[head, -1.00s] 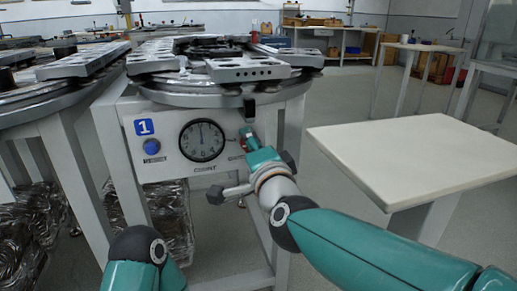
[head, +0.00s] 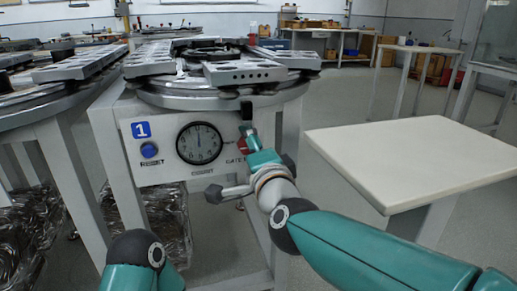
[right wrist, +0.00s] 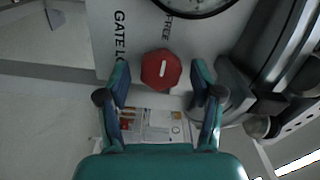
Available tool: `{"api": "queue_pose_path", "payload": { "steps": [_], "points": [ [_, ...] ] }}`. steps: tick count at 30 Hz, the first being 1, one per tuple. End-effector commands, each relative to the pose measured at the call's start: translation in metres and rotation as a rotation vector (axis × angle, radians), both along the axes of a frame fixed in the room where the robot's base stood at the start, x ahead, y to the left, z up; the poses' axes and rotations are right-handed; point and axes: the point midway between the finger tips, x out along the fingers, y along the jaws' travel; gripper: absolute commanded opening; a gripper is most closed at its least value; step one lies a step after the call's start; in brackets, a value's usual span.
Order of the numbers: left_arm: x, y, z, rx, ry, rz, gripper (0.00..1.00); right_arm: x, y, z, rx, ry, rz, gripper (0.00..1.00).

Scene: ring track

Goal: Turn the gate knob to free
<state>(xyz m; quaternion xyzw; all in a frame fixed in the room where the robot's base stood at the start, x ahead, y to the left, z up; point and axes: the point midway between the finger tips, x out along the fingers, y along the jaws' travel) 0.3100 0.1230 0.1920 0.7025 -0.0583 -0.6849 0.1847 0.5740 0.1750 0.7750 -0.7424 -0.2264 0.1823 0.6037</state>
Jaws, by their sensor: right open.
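The gate knob (right wrist: 161,69) is a red, many-sided knob with a white mark, on the grey panel beside the dial. In the right wrist view the mark runs up and down, while the words "GATE LO..." and "FREE" are printed sideways around it. In the head view the knob (head: 242,146) is mostly hidden by my right gripper (head: 248,143). My right gripper (right wrist: 160,66) is open, with one finger on each side of the knob and gaps visible between. Whether the fingers reach its depth is unclear. My left gripper is out of view; only its arm shows.
The panel carries a clock-like count dial (head: 199,143) and a blue reset button (head: 149,150) under a "1" sign. The round ring track (head: 220,85) overhangs above. A bare white table (head: 410,155) stands at the right.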

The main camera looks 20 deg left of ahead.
Motion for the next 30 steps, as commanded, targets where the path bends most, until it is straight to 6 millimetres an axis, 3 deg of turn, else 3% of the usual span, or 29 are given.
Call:
{"api": "queue_pose_path", "payload": {
  "steps": [11,24,30],
  "points": [
    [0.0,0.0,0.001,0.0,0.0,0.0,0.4,-0.014,-0.008,0.0,-0.002,0.001,0.004,0.66],
    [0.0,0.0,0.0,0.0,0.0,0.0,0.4,-0.081,-0.054,-0.001,0.0,0.0,0.003,0.66],
    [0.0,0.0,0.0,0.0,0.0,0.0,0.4,-0.096,-0.065,-0.001,0.0,0.0,0.001,0.66]
  ]
}}
